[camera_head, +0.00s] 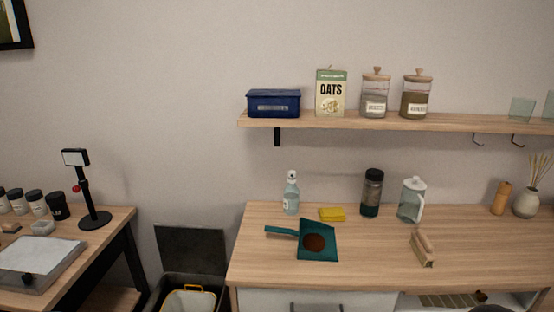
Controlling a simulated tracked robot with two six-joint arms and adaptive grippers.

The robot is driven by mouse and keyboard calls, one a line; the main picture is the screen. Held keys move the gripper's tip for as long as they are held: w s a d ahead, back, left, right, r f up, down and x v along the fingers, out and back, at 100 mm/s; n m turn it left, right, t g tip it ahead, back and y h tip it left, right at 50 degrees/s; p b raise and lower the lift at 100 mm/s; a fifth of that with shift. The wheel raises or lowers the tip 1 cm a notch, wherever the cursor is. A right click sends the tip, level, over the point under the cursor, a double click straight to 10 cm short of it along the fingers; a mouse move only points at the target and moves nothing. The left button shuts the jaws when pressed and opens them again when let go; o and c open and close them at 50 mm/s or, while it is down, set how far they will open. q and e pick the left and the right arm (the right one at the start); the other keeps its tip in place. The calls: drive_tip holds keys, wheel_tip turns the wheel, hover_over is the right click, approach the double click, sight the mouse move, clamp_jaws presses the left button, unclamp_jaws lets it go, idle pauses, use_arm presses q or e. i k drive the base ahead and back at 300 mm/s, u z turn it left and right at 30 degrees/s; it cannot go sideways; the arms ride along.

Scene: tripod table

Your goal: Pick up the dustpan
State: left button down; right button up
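A teal dustpan (325,254) lies on the right wooden counter, left of its middle. Its handle (282,231) points to the left. A round dark brown patch or pile (314,242) shows on its pan; I cannot tell what it is. A small brush-like wooden thing (423,249) lies on the counter to the right of the dustpan, apart from it. Neither of my grippers shows in the head view.
Behind the dustpan stand a spray bottle (291,194), a yellow sponge (332,214), a dark tumbler (371,193) and a clear pitcher (411,200). A wall shelf (340,122) hangs above. An open bin (188,298) stands left of the counter. The counter's front is clear.

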sight(316, 240)
drive_tip(key=z, duration=0.25)
drive_tip(key=i, duration=0.6)
drive_tip(key=u, duration=1)
drive_tip(key=k, duration=0.45)
drive_tip(key=u, duration=0.25)
drive_tip(key=i, duration=0.45)
drive_tip(key=z, duration=0.2)
drive_tip(key=k, duration=0.2)
